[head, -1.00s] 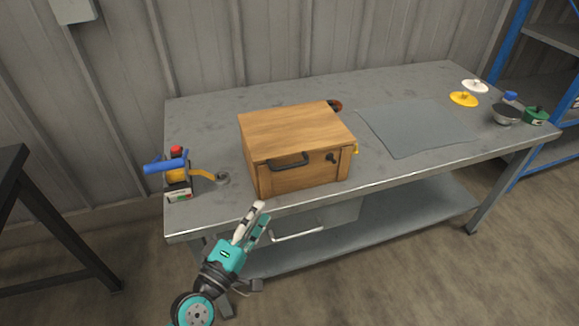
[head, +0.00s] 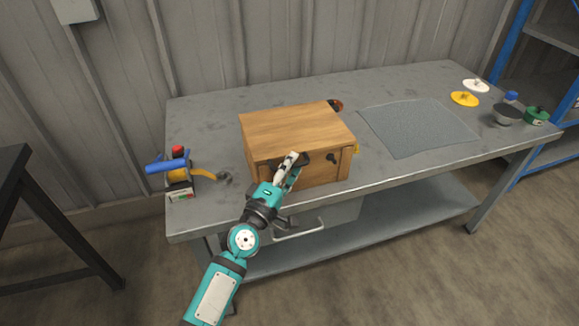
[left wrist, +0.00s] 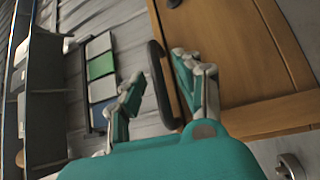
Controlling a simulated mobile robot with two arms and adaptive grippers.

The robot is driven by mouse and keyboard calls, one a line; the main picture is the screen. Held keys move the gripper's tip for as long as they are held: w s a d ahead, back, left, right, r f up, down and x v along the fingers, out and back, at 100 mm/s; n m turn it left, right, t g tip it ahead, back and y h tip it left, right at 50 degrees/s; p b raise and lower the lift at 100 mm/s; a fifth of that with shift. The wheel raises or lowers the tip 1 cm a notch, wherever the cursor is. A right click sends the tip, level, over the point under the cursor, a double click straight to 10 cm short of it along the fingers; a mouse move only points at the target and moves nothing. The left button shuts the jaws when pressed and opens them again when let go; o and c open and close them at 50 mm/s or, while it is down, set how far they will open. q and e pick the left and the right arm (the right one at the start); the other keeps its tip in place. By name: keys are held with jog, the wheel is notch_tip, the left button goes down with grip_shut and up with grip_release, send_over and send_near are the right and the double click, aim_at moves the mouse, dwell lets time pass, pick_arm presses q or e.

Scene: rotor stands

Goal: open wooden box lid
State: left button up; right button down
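The wooden box (head: 290,128) stands on the grey workbench with its lid closed. Whether a finger touches the handle I cannot tell. My right gripper is not in view.
White (head: 475,86) and yellow (head: 464,99) discs lie at the far right. A drawer handle (head: 300,231) is below the bench edge.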

pick_arm(q)
jog(key=shift+c, duration=0.3)
grip_shut()
jog(key=shift+r, duration=0.1)
